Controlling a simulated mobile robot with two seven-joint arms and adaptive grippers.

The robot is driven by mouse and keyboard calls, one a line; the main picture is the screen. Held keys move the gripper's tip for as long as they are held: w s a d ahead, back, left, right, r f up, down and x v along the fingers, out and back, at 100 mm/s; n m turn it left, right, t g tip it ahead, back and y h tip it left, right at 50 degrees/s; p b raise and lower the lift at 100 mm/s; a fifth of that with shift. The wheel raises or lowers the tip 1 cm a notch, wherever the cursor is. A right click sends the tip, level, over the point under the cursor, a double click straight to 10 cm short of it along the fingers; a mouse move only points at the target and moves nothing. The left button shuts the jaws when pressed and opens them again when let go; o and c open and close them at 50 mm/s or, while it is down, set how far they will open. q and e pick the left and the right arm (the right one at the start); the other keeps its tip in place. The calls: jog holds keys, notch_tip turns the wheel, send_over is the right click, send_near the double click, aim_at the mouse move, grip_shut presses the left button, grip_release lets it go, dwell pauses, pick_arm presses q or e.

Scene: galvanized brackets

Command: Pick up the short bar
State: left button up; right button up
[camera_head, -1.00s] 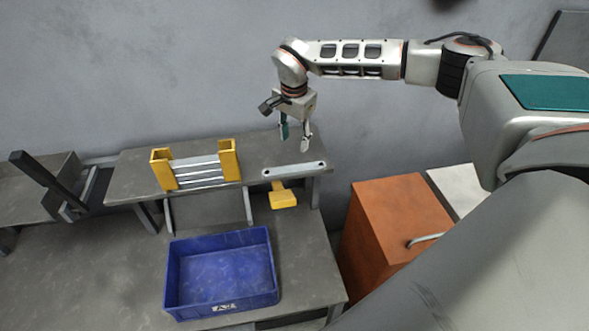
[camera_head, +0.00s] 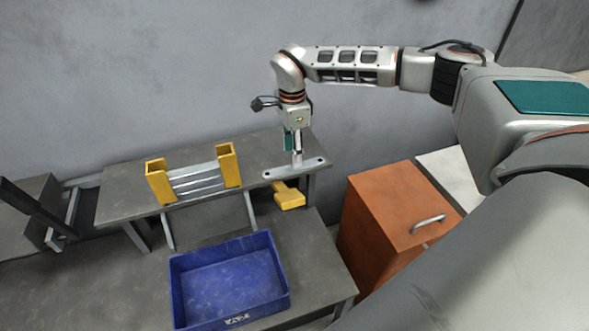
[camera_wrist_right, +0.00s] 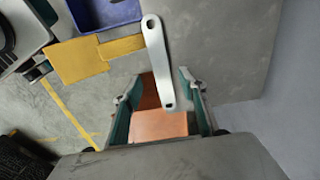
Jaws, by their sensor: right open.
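The short bar (camera_head: 281,173) is a flat light-grey metal piece with a hole near each end. It lies along the front right edge of the raised grey shelf. In the right wrist view the bar (camera_wrist_right: 156,50) runs lengthwise, its near end between the spread fingers. My right gripper (camera_head: 293,152) points down just above the bar in the head view. In the right wrist view its fingers (camera_wrist_right: 158,88) are open, one on either side of the bar and apart from it. My left gripper is not in view.
A yellow rack (camera_head: 229,165) holding several grey bars stands left on the shelf (camera_head: 125,197). A yellow-headed tool (camera_head: 290,198) sits just below the bar. A blue crate (camera_head: 230,321) stands on the lower table. An orange cabinet (camera_head: 385,225) is at right.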

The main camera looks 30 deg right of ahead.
aim_at(292, 168)
notch_tip(292, 168, down, 5)
jog(key=shift+w+f, duration=0.1)
jog(key=shift+f, duration=0.05)
grip_shut()
